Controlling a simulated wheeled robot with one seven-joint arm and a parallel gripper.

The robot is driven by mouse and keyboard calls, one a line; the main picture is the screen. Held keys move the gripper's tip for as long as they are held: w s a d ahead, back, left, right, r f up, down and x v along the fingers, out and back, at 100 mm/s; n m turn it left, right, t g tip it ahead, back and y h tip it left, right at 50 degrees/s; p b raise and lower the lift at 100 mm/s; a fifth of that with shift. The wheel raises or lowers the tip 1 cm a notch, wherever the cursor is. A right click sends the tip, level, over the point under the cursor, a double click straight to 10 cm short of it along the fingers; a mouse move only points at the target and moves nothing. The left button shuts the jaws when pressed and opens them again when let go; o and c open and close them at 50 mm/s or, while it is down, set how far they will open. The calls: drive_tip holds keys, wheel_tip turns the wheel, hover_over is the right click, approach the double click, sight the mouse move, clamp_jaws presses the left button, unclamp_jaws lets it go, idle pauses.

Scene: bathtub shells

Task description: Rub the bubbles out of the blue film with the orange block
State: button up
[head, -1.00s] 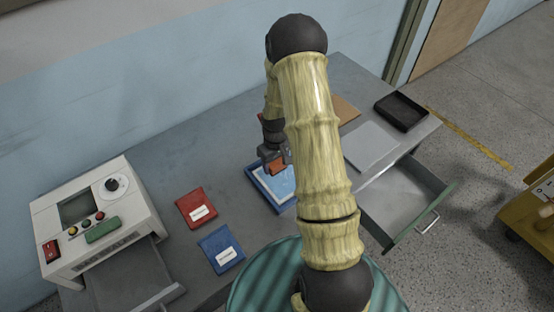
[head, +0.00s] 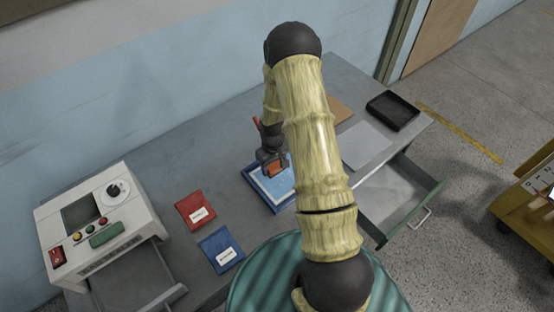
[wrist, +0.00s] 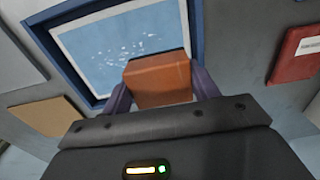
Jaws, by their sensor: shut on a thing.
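The orange block (wrist: 158,81) is between the fingers of my gripper (wrist: 160,88), which is shut on it. In the head view my gripper (head: 274,164) holds the orange block (head: 275,171) over the blue film, near the upper part of the tray. The blue film (wrist: 115,45) lies on a white sheet inside a blue-rimmed tray (wrist: 199,30). White bubble specks show on the film in the wrist view, just beyond the block. I cannot tell whether the block touches the film. My arm hides part of the tray's right side in the head view.
A red packet (head: 195,209) and a blue packet (head: 220,249) lie left of the tray. A white machine (head: 100,225) stands at the left. A grey sheet (head: 365,146), a black tray (head: 392,111) and an open drawer (head: 400,195) are at the right.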

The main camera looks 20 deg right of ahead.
drive_tip(key=shift+s+a+r, duration=0.15)
drive_tip(key=shift+a+r, duration=0.05)
drive_tip(key=shift+a+f, duration=0.25)
drive_tip(key=shift+d+f, duration=0.1)
